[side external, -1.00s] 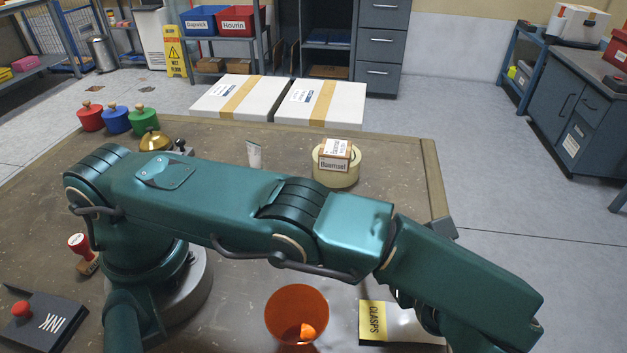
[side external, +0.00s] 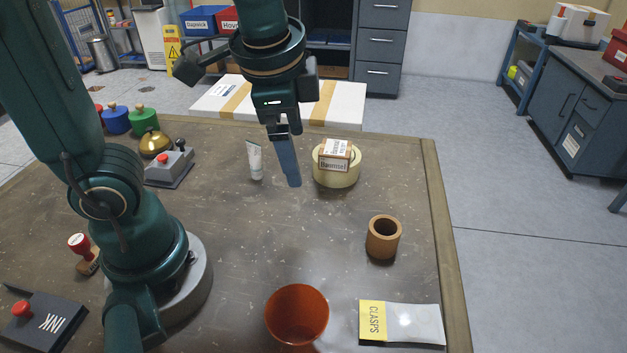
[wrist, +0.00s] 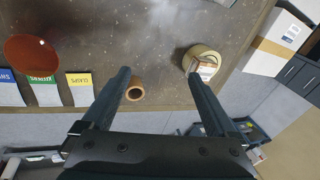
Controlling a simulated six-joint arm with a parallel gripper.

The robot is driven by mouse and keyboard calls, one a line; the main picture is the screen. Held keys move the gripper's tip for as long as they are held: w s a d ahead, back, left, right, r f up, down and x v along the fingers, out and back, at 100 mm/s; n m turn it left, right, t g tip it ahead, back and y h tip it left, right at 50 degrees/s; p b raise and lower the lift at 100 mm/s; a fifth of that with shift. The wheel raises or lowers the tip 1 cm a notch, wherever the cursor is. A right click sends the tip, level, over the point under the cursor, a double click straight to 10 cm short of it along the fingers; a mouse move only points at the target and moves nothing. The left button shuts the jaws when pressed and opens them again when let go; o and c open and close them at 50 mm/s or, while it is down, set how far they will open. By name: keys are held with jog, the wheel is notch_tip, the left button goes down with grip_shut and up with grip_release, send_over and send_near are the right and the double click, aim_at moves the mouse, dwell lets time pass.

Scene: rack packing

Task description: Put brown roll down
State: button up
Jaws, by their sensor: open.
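The brown roll (side external: 383,238) stands upright on the right part of the table, its hollow top facing up. My gripper (side external: 291,182) is above the back middle of the table, left of the tape roll and well away from the brown roll. In the wrist view my gripper (wrist: 159,73) has its two fingers wide apart with nothing between them.
A cream tape roll (side external: 337,176) with a small box (side external: 335,153) on top stands behind the brown roll. A white tube (side external: 255,162) is near my gripper. An orange-brown cup (side external: 297,315) and a CLASPS pouch (side external: 402,323) are at the front. The middle of the table is clear.

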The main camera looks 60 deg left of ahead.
jog(key=shift+s+a+f+n+t+h, duration=0.15)
jog(key=shift+s+n+t+h, duration=0.25)
jog(key=shift+s+n, duration=0.65)
jog(key=shift+s+d+f+n+t+h, duration=0.15)
jog(key=shift+s+n+t+h, duration=0.25)
jog(key=shift+s+n, duration=0.65)
jog(key=shift+s+a+f+n+t+h, duration=0.1)
jog(key=shift+s+f+n+t+h, duration=0.35)
jog(key=shift+n, duration=0.95)
